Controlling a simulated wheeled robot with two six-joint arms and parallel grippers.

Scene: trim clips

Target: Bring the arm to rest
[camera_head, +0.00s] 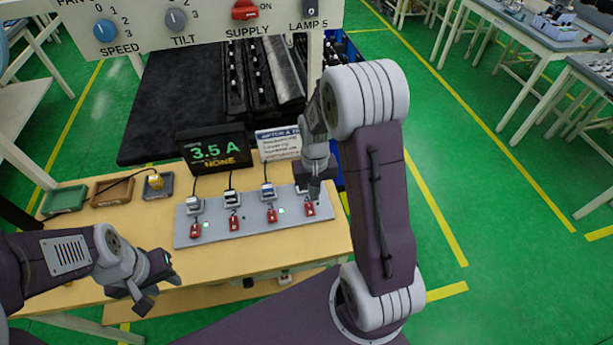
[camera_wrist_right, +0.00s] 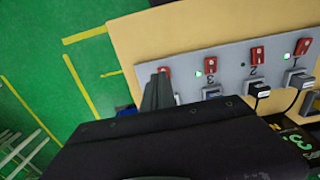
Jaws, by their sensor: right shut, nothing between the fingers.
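My right gripper (camera_head: 314,190) is shut and empty. It hangs over the right end of the grey panel (camera_head: 253,228), close to the rightmost red switch (camera_head: 310,209) and hiding part of the plug there. In the right wrist view its fingers (camera_wrist_right: 158,88) overlap the panel's end and the red switch (camera_wrist_right: 165,72); I cannot tell whether they touch. My right arm (camera_head: 377,200) rises at the right. My left gripper (camera_head: 153,285) is over the table's front left part, its fingers apart and nothing visible between them.
The wooden table (camera_head: 225,262) holds a display (camera_head: 213,151) reading 3.5 A NONE and a printed card (camera_head: 278,143). Green (camera_head: 64,200), brown (camera_head: 113,190) and grey trays (camera_head: 160,194) stand at left; the grey one holds a yellow plug. A control board (camera_head: 210,20) hangs above. Open green floor lies right.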

